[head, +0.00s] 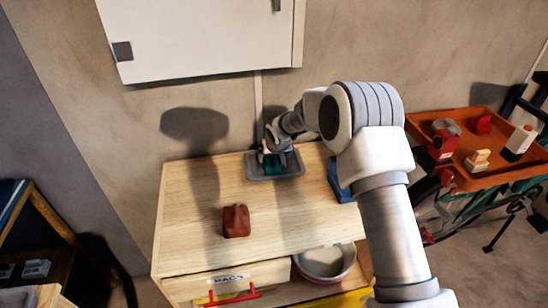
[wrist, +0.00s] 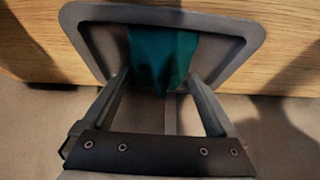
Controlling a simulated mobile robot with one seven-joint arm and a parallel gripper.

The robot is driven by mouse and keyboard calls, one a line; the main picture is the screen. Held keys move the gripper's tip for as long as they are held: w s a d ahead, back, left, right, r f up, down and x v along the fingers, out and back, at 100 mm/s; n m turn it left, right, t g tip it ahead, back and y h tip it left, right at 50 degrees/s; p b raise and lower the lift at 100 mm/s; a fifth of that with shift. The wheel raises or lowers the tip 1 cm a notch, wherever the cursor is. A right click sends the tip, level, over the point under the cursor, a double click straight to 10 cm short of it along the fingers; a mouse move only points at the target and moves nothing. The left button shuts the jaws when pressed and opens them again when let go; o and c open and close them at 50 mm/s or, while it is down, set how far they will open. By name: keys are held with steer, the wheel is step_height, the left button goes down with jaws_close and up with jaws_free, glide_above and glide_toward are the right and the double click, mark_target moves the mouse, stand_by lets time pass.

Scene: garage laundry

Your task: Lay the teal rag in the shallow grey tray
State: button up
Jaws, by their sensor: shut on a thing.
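The shallow grey tray (head: 256,172) sits near the back of the wooden cabinet top, and its rim (wrist: 160,14) fills much of the wrist view. The teal rag (head: 270,165) is over the tray; in the wrist view the rag (wrist: 162,55) hangs between the fingers, inside the tray's outline. My gripper (head: 274,150) is above the tray, shut on the rag. In the wrist view both fingers of my gripper (wrist: 163,85) reach to the rag's edges. I cannot tell whether the rag touches the tray floor.
A dark red object (head: 236,221) stands on the cabinet top (head: 185,200) in front of the tray. A blue item (head: 340,185) lies to the right, partly behind my arm. An orange tray (head: 480,180) with several small items stands at far right. A white wall cabinet (head: 205,40) hangs above.

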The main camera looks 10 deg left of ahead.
steer(key=shift+f+b, duration=0.15)
steer(key=shift+b, duration=0.15)
steer(key=o, duration=1)
steer(key=shift+c, duration=0.2)
steer(key=shift+s+r+p, duration=0.1)
steer(key=shift+r+p, duration=0.25)
steer(key=shift+r, duration=0.25)
steer(key=v, duration=1.1)
steer(key=shift+d, duration=0.15)
steer(key=shift+r, duration=0.15)
